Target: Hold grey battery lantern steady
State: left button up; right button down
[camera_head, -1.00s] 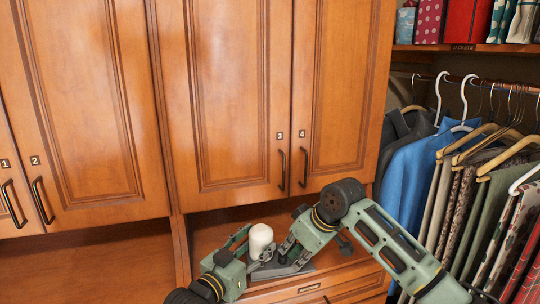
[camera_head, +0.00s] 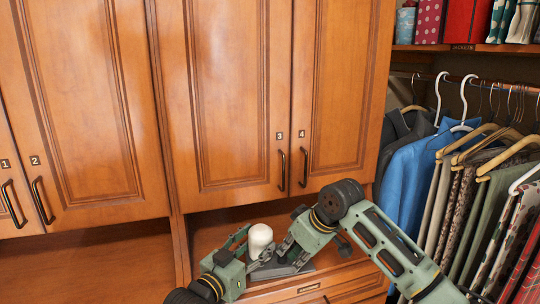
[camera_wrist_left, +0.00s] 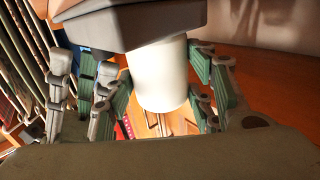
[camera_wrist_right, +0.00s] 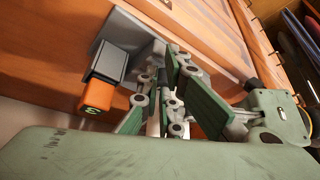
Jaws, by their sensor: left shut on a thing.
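The grey battery lantern has a white cylinder (camera_head: 260,237) and a grey base (camera_head: 300,268), standing in the open recess under the cabinet doors. My left gripper (camera_head: 249,246) is shut on the lantern. In the left wrist view its fingers flank the white cylinder (camera_wrist_left: 160,75), with the grey base (camera_wrist_left: 130,22) above it in the picture. My right gripper (camera_head: 277,256) is at the lantern's right side, near the grey base. In the right wrist view an orange block (camera_wrist_right: 97,96) marked 3 sticks out of the grey base (camera_wrist_right: 125,45). My fingers overlap there, hiding the right jaw opening.
Wooden cabinet doors (camera_head: 230,95) with dark handles rise above the recess. A drawer front (camera_head: 330,288) lies below it. Hanging clothes (camera_head: 465,190) fill the right side. The wooden surface at left (camera_head: 90,268) is clear.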

pick_arm(q)
jog(key=shift+s+d, duration=0.1)
jog(key=shift+d, duration=0.1)
pick_arm(e)
jog(key=shift+s+a, duration=0.35)
jog(key=shift+a, duration=0.25)
pick_arm(q)
jog(key=shift+d, duration=0.15)
pick_arm(e)
jog(key=shift+a+r, duration=0.1)
jog(key=shift+a, duration=0.05)
jog(key=shift+s+d, duration=0.2)
jog(key=shift+d, duration=0.05)
jog(key=shift+r, duration=0.2)
pick_arm(q)
jog(key=shift+a, duration=0.25)
pick_arm(e)
jog(key=shift+s+d+r, duration=0.1)
jog(key=shift+d+r, duration=0.05)
jog(key=shift+r, duration=1.25)
jog(key=shift+d+r, duration=0.1)
jog(key=shift+r, duration=1.25)
pick_arm(q)
jog(key=o, duration=1.7)
jog(key=shift+a, duration=0.1)
